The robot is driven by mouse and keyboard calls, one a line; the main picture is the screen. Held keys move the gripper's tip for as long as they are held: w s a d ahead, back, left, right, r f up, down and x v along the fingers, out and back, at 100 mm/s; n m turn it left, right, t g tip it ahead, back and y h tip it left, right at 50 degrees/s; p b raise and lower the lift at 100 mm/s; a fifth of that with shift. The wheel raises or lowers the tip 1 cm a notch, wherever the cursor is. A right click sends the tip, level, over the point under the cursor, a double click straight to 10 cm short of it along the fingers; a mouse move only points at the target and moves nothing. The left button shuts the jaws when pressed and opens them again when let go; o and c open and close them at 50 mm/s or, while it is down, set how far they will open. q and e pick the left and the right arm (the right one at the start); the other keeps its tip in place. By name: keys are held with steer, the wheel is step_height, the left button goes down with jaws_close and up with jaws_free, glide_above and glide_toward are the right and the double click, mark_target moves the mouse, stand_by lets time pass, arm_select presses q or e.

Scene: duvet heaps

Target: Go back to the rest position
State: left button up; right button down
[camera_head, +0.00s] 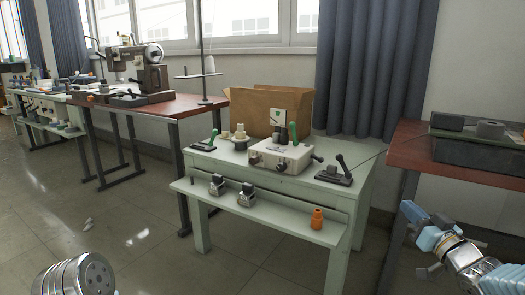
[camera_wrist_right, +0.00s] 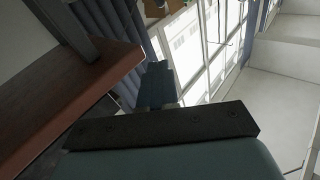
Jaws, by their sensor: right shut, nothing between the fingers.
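My right gripper (camera_head: 424,224) is at the lower right of the head view, with light blue fingers shut and nothing between them. It is in the air in front of the brown table at the right, apart from everything. In the right wrist view its blue finger end (camera_wrist_right: 156,86) shows beyond a dark bar, with no object at it. A silver round part of my left arm shows at the bottom left of the head view; the left gripper itself is not visible.
A pale green table (camera_head: 355,200) stands in the middle with a control box (camera_head: 281,157), a cardboard box (camera_head: 258,108), levers and an orange spool (camera_head: 317,218). A brown table (camera_head: 410,155) with a grey case (camera_head: 478,152) is at the right. The floor at the left front is mostly clear.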

steer(key=s+a+f+m+g+p, duration=0.15)
steer(key=a+f+g, duration=0.35)
steer(key=f, duration=0.8)
steer(key=a+f+m+g+p, duration=0.25)
steer(key=a+f, duration=0.35)
steer(key=f, duration=0.6)
arm_select(q)
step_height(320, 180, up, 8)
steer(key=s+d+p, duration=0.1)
steer(key=p, duration=0.3)
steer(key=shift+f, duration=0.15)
arm_select(e)
steer(key=s+a+f+g, duration=0.5)
steer(key=s+f, duration=0.3)
steer(key=s, duration=0.4)
steer(key=s+a+f+n+g, duration=0.1)
steer(key=s+a+f+g, duration=0.4)
steer(key=s+a+f, duration=0.3)
steer(key=s, duration=0.4)
steer(key=shift+f+g, duration=0.35)
steer(key=shift+f, duration=0.05)
